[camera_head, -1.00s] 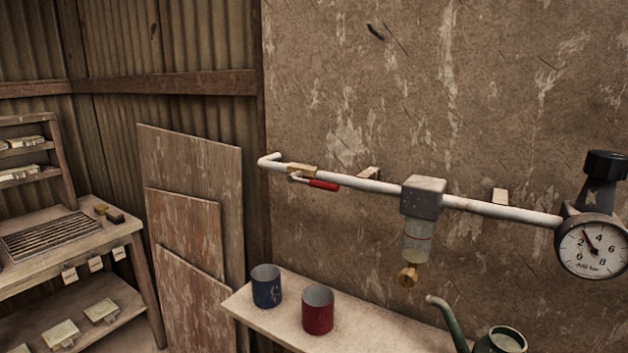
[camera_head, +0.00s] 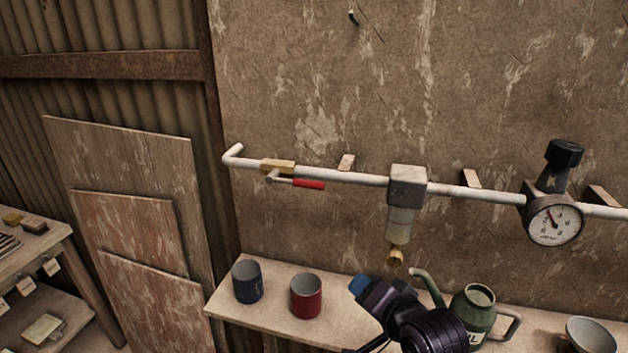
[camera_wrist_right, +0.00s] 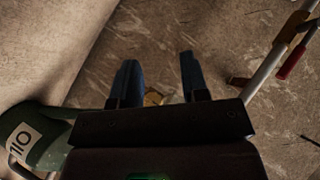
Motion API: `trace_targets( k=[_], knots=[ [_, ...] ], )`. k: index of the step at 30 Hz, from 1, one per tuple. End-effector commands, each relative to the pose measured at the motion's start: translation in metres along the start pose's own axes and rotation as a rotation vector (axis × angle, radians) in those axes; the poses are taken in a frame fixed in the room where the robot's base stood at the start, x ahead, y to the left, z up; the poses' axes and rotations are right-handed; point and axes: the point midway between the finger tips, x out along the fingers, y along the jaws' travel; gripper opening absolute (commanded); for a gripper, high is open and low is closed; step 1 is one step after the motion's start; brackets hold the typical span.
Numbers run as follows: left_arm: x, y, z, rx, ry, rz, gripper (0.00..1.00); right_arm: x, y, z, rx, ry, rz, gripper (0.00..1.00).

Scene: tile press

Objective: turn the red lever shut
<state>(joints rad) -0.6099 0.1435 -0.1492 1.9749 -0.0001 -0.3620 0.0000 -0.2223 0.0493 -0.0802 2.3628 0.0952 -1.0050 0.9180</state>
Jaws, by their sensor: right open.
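The red lever (camera_head: 309,184) sits on a brass valve (camera_head: 277,166) near the left end of the white wall pipe (camera_head: 345,176). It points right, roughly along the pipe and just below it. In the right wrist view the lever (camera_wrist_right: 291,62) is at the upper right, outside the fingers. My right gripper (camera_head: 358,286) is at the bottom middle of the head view, below and right of the lever and apart from it. In the wrist view its two dark fingers (camera_wrist_right: 160,75) are spread with nothing held. My left gripper does not show.
A filter unit (camera_head: 406,187) with a brass drain (camera_head: 396,257) hangs from the pipe above my right gripper. A gauge (camera_head: 554,218) is further right. The shelf (camera_head: 270,312) holds a blue mug (camera_head: 247,282), a red mug (camera_head: 306,296), a green oil can (camera_head: 472,308) and a bowl (camera_head: 590,335).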

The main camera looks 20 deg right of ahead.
Motion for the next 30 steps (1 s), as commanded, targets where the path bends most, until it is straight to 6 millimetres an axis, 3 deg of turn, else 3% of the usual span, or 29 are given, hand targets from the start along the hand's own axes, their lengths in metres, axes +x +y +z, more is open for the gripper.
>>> trace_targets(
  k=[1, 3, 6, 10, 15, 19, 30],
  knots=[
    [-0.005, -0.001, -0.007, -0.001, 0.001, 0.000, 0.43, -0.004, -0.031, -0.015, 0.095, 0.014, -0.051, 0.41],
    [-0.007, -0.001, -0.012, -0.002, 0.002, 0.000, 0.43, -0.009, -0.063, -0.030, 0.237, 0.020, -0.113, 0.41],
    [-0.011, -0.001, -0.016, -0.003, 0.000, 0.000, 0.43, -0.018, -0.102, -0.048, 0.415, 0.012, -0.190, 0.41],
    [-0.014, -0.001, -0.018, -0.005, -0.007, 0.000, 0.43, -0.029, -0.137, -0.063, 0.585, -0.009, -0.262, 0.41],
    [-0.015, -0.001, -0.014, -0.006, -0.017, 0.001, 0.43, -0.036, -0.158, -0.071, 0.697, -0.030, -0.308, 0.41],
    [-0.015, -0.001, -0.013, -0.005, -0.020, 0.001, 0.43, -0.030, -0.162, -0.073, 0.715, -0.035, -0.312, 0.41],
    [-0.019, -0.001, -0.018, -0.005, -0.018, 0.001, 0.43, 0.025, -0.179, -0.077, 0.710, -0.034, -0.311, 0.41]
  ],
)
